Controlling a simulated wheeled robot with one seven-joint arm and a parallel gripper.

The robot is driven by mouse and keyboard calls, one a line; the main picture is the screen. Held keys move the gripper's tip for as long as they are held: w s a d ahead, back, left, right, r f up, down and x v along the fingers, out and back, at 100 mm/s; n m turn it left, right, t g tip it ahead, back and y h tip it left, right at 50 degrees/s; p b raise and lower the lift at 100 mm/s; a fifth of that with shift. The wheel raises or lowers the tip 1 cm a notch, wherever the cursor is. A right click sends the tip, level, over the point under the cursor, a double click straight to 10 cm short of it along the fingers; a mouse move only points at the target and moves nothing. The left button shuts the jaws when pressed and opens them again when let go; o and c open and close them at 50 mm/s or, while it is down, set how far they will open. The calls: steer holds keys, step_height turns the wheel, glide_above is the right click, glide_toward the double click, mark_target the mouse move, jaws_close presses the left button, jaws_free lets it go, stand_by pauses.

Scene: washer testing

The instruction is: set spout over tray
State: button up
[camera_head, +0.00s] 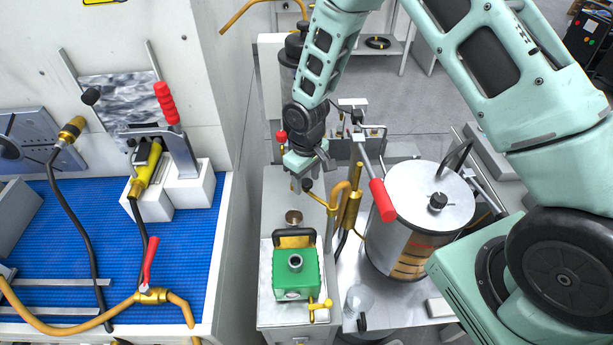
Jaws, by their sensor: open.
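My gripper (303,183) points down, open and empty, above the back part of a narrow grey metal cabinet top (272,205). A curved brass-orange pipe that looks like the spout (338,192) stands just right of and below the gripper in the picture, with a dark knob (308,184) close to the fingers. I cannot tell whether the fingers touch it. Its bent end hangs near the cabinet's right edge. No tray can be told for certain; the cabinet top has a raised rim. My arm comes from the upper right and hides part of the background.
A green box (295,272) with a black handle and a small round cup (293,217) stand on the cabinet. A large steel drum (425,245) and red-handled lever (382,200) are at the right. A blue-matted bench (75,240) with hoses and a toggle clamp (170,130) lies left.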

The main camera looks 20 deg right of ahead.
steer(key=shift+c, duration=0.3)
jaws_close()
steer(key=shift+a, duration=0.1)
steer(key=s+a+n+b, duration=0.3)
steer(key=s+n, duration=0.8)
steer(key=n, duration=0.7)
steer(key=shift+s+a+b, duration=0.3)
steer(key=shift+s, duration=0.05)
steer(key=shift+o, duration=0.3)
jaws_free()
steer(key=shift+s, duration=0.1)
